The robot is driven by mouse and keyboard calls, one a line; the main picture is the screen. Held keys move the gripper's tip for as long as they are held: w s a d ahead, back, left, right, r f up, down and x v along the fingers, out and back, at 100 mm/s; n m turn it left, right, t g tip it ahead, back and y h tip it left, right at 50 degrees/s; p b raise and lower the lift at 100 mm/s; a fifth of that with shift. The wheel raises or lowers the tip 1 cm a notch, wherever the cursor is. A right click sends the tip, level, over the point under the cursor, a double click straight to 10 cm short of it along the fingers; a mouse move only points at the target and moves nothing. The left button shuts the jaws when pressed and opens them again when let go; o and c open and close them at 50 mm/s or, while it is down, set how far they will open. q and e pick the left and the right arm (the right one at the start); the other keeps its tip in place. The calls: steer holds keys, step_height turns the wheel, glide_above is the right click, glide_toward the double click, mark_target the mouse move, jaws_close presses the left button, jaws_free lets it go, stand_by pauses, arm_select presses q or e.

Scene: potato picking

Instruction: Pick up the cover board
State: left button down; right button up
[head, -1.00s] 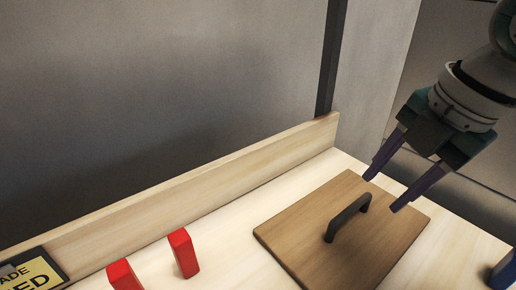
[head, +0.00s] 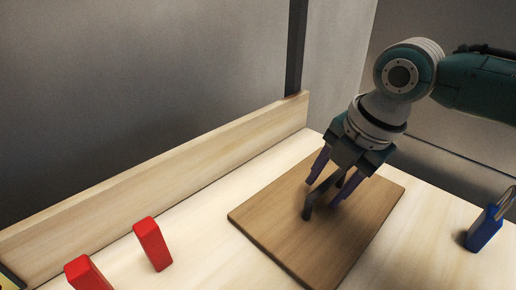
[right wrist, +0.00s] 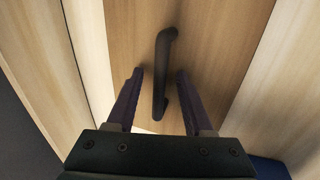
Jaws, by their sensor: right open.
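The cover board (head: 270,218) is a flat brown wooden board lying on the light wooden table. A dark bar handle (head: 308,208) stands up from its middle. My right gripper (head: 323,194) is over the board, with its two purple fingers open and pointing down at the handle. In the right wrist view the handle (right wrist: 161,75) runs lengthwise between the open fingertips (right wrist: 158,76), with a gap on each side. The gripper hides part of the handle in the head view. My left gripper is not in view.
Two red blocks (head: 153,244) (head: 88,274) stand on the table at the left. A blue padlock (head: 484,228) with a metal shackle stands right of the board. A low wooden wall (head: 170,188) runs along the table's back edge.

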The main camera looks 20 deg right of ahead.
steer(key=shift+c, duration=0.3)
jaws_close()
stand_by(1.1)
